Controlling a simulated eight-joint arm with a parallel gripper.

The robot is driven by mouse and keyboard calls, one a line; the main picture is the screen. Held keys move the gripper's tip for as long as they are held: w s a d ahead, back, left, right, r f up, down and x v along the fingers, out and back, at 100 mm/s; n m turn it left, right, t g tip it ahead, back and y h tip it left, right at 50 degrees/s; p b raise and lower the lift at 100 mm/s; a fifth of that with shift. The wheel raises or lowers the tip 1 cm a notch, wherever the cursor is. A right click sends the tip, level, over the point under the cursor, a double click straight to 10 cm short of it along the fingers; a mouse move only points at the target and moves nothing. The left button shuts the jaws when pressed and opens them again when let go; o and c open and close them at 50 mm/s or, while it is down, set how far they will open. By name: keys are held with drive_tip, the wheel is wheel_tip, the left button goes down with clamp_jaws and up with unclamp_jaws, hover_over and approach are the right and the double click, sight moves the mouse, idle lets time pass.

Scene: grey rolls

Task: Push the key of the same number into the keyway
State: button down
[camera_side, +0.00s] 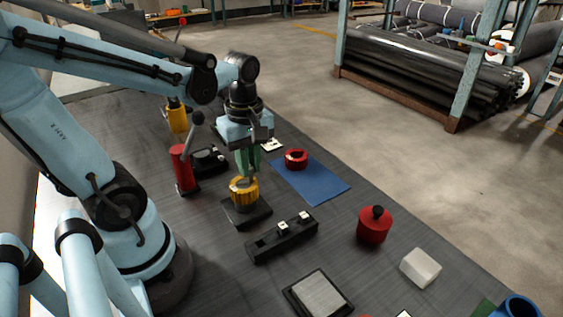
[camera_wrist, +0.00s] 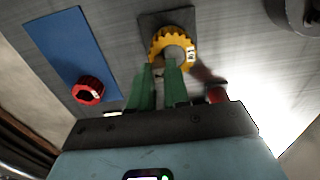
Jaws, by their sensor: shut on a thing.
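A yellow toothed ring (camera_side: 244,191) sits around a grey hub on a black square base (camera_side: 262,213). In the wrist view the yellow ring (camera_wrist: 158,43) carries a white number tag (camera_wrist: 191,55), too small to read surely. My gripper (camera_side: 244,176), with green fingers, is right above the ring and its fingertips (camera_wrist: 161,66) reach to the ring's near edge. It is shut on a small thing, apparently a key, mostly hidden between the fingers. The keyway is hidden. A black rack (camera_side: 265,250) in front holds two small pieces with white tags.
A red ring (camera_side: 296,159) lies on a blue mat (camera_side: 325,186) behind right. A red knobbed pot (camera_side: 374,227), a white block (camera_side: 420,267) and a grey-topped tray (camera_side: 319,296) stand to the right and front. A red post (camera_side: 183,168) stands close on the left.

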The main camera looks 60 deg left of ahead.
drive_tip(key=shift+f, duration=0.6)
drive_tip(key=shift+f, duration=0.3)
drive_tip(key=shift+f, duration=0.1)
drive_tip(key=c, duration=1)
unclamp_jaws()
wheel_tip(320, 180, up, 12)
drive_tip(key=shift+r, duration=0.1)
